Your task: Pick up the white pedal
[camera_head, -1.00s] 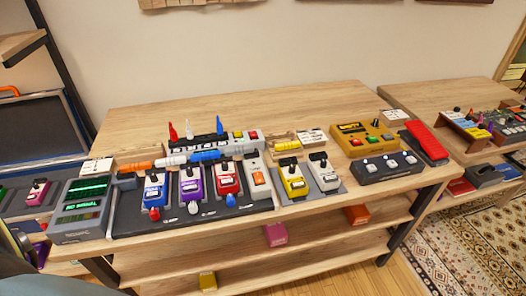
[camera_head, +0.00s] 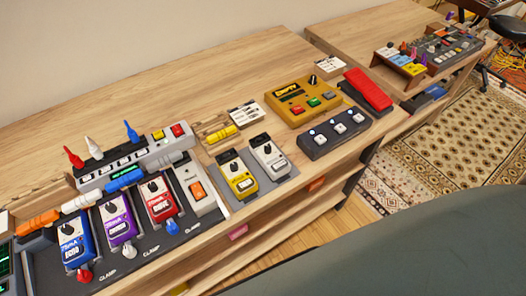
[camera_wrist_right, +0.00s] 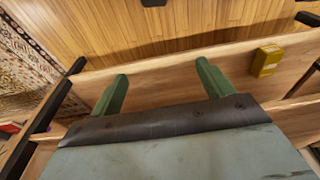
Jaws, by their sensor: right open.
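Another pale pedal with an orange switch (camera_head: 197,190) sits on the black pedalboard further left. My right gripper (camera_wrist_right: 162,85) shows in the right wrist view with its two green fingers spread apart and nothing between them. It is over the lower shelf and floor area, away from the white pedal, which is not in that view. My left gripper is not in view.
A black three-switch pedal (camera_head: 336,133), a mustard box (camera_head: 305,101) and a red pedal (camera_head: 367,90) stand right of the white pedal. A yellow item (camera_wrist_right: 267,60) lies on a lower shelf. My own arm covers the head view's lower right. The table's back is clear.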

